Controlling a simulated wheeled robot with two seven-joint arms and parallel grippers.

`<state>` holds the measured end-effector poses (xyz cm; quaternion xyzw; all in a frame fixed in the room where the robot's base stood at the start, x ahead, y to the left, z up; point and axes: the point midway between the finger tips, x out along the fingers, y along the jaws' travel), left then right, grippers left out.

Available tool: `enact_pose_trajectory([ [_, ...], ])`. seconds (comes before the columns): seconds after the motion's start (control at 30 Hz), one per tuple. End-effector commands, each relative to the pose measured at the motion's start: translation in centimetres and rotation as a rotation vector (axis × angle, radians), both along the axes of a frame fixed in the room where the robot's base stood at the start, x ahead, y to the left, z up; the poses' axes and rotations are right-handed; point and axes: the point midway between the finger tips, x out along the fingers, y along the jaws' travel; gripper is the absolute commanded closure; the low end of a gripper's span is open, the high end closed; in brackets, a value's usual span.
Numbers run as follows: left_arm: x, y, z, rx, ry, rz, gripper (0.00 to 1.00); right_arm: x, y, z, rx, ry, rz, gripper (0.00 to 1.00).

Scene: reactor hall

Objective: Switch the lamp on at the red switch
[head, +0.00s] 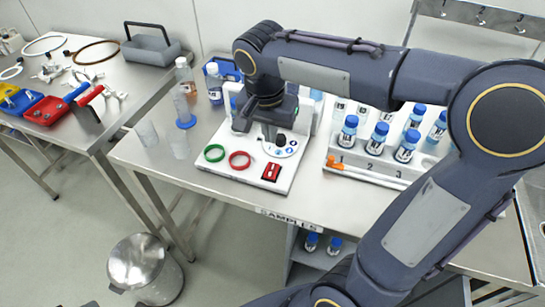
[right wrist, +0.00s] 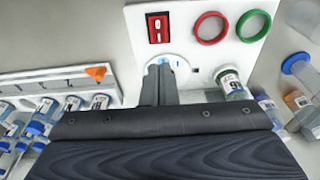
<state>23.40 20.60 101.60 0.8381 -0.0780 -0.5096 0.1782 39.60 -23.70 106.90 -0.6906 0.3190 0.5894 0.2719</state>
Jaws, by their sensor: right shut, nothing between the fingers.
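The red switch (head: 271,172) is a small red rocker with black and white marks at the front right of a white panel (head: 225,174). It also shows in the right wrist view (right wrist: 158,28), near the top. My right gripper (head: 268,135) points down over the panel, behind the switch and apart from it. In the right wrist view its fingers (right wrist: 160,75) are together with nothing between them, over a white round disc (right wrist: 177,62) below the switch. My left gripper is not in view.
A red ring (head: 240,167) and a green ring (head: 214,160) lie left of the switch. A numbered white rack (head: 343,165) with several blue-capped vials stands to the right. Clear cups (head: 147,133) stand at the left.

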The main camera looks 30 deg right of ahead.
Motion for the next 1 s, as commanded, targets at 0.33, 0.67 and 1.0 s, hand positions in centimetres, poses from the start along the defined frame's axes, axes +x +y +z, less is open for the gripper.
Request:
enact_pose_trajectory([
  [0.33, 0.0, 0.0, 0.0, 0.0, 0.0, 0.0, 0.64, 0.6, -0.9, -7.3, 0.0, 0.006, 0.0, 1.0],
  [0.67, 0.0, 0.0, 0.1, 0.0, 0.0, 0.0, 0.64, 1.0, -1.2, -10.1, 0.001, 0.001, 0.0, 1.0],
  [1.0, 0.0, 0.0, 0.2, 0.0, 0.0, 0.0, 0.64, 1.0, -1.2, -10.1, 0.004, 0.003, 0.0, 1.0],
])
